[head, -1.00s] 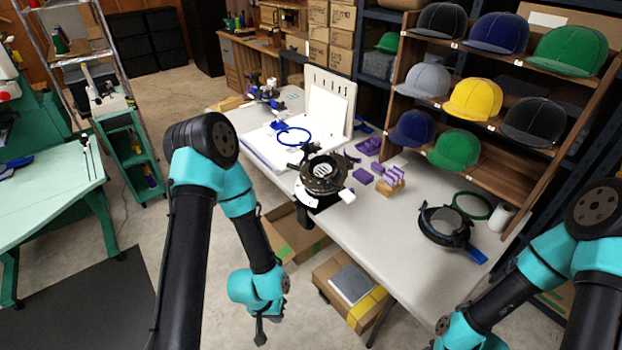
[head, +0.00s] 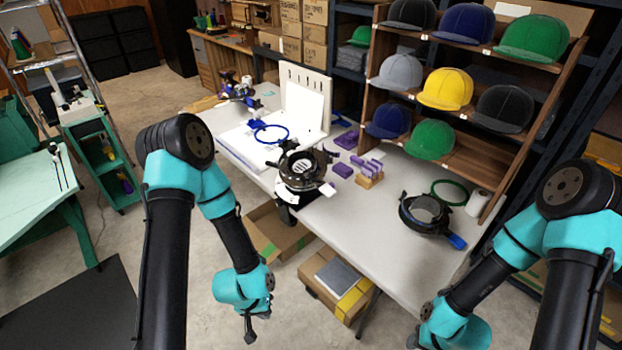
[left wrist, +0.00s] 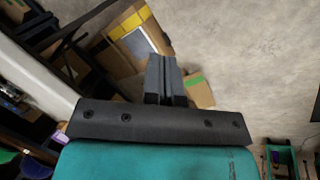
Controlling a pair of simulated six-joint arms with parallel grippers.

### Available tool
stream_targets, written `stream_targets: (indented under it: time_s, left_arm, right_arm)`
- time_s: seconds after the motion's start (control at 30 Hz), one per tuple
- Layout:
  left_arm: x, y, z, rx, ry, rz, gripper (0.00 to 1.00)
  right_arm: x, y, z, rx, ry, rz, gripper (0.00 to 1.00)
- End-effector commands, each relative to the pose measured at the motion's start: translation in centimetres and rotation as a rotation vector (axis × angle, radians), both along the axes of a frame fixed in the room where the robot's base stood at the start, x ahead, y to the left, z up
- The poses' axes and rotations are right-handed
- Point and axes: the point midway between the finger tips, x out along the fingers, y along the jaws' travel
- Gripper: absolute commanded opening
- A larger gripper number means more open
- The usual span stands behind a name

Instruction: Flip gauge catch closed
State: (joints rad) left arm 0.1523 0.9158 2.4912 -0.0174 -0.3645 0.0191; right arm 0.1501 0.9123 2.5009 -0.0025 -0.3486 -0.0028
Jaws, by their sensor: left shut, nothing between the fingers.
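The cap gauge (head: 301,172) is a round black ring fixture on a white base at the front edge of the pale table. A small pale tab (head: 327,189) sticks out at its lower right; I cannot tell whether this is the catch or how the catch stands. My left gripper (head: 250,336) hangs below and in front of the table, pointing down, well apart from the gauge. In the left wrist view the left gripper (left wrist: 165,72) shows its grey fingers shut together, with nothing between them. My right arm enters at lower right, but its gripper is out of frame.
On the table (head: 345,220) lie a blue hoop (head: 270,133), a black ring with a blue handle (head: 424,215), a green hoop (head: 449,192) and purple pieces (head: 369,168). A cap shelf (head: 470,155) stands behind. Cardboard boxes (head: 318,280) sit below the table's front edge.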

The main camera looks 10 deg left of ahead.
Motion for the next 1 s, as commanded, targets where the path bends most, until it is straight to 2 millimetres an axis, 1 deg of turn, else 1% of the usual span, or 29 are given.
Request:
stream_targets:
  time_s: [0.07,0.17,0.27,0.33,0.37,0.4,0.47,0.5,0.6,0.7,0.8,0.9,1.0]
  left_arm:
    - [1.3,0.1,-0.4,-0.005,-0.032,0.026,0.00]
    - [4.2,0.1,-0.9,-0.023,-0.100,0.081,0.00]
    - [8.1,0.2,-1.5,-0.061,-0.193,0.159,0.00]
    - [11.3,0.1,-1.6,-0.104,-0.268,0.221,0.00]
    - [12.6,0.1,-1.6,-0.127,-0.298,0.247,0.00]
    - [14.4,0.1,-1.5,-0.160,-0.341,0.283,0.00]
    - [16.9,0.0,-1.3,-0.216,-0.402,0.333,0.00]
    - [18.6,0.0,-1.1,-0.257,-0.439,0.363,0.00]
    - [22.4,-0.2,-0.2,-0.374,-0.526,0.433,0.00]
    - [25.7,-0.4,0.9,-0.510,-0.599,0.490,0.00]
    - [28.6,-0.7,2.3,-0.659,-0.653,0.530,0.00]
    - [30.9,-0.9,3.8,-0.820,-0.687,0.555,0.00]
    - [32.5,-1.0,5.3,-0.973,-0.699,0.563,0.00]
  right_arm:
    - [0.0,0.0,0.0,0.000,0.000,0.000,0.43]
    - [0.0,0.0,0.0,0.000,0.000,0.000,0.43]
    - [0.0,0.0,0.0,0.000,0.000,0.000,0.43]
    - [0.0,0.0,0.0,0.000,0.000,0.000,0.43]
    - [0.0,0.0,0.0,0.000,0.000,0.000,0.43]
    - [0.0,0.0,0.0,0.000,0.000,0.000,0.43]
    - [0.0,0.0,0.0,0.000,0.000,0.000,0.43]
    - [0.0,0.0,0.0,0.000,0.000,0.000,0.43]
    - [0.0,0.0,0.0,0.000,0.000,0.000,0.43]
    - [0.0,0.0,0.0,0.000,0.000,0.000,0.43]
    - [0.0,0.0,0.0,0.000,0.000,0.000,0.43]
    - [0.0,0.0,0.0,0.000,0.000,0.000,0.43]
    - [0.0,0.0,0.0,0.000,0.000,0.000,0.43]
